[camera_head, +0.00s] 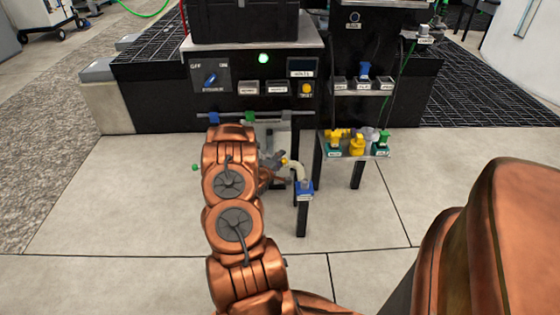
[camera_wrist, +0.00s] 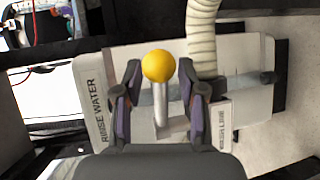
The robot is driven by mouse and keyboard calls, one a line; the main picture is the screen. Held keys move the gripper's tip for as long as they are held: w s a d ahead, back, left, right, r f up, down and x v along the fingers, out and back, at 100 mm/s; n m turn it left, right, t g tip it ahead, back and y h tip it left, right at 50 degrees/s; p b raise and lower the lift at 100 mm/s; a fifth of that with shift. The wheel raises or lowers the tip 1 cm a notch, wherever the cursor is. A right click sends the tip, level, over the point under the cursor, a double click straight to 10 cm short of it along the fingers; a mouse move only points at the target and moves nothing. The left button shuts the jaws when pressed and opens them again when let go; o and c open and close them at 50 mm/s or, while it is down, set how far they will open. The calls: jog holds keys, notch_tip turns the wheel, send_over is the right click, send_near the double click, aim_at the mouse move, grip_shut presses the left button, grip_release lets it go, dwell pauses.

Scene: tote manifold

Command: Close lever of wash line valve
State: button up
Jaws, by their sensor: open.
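In the wrist view the valve lever has a yellow ball knob (camera_wrist: 158,65) on a grey metal stem (camera_wrist: 160,108). A label reading WASH LINE (camera_wrist: 223,127) is right of the stem. My gripper (camera_wrist: 160,88) is open, with one finger on each side of the lever; I cannot tell whether either finger touches it. In the head view my gripper (camera_head: 275,170) is small beside the low manifold, with a bit of the yellow knob (camera_head: 285,161) showing. My arm hides much of the valve there.
A ribbed cream hose (camera_wrist: 203,45) rises close to the right finger and runs to a blue fitting (camera_head: 304,187). A panel reads RINSE WATER (camera_wrist: 92,110). A small stand (camera_head: 380,152) with yellow and green fittings is to the right. Floor in front is clear.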

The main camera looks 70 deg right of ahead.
grip_shut()
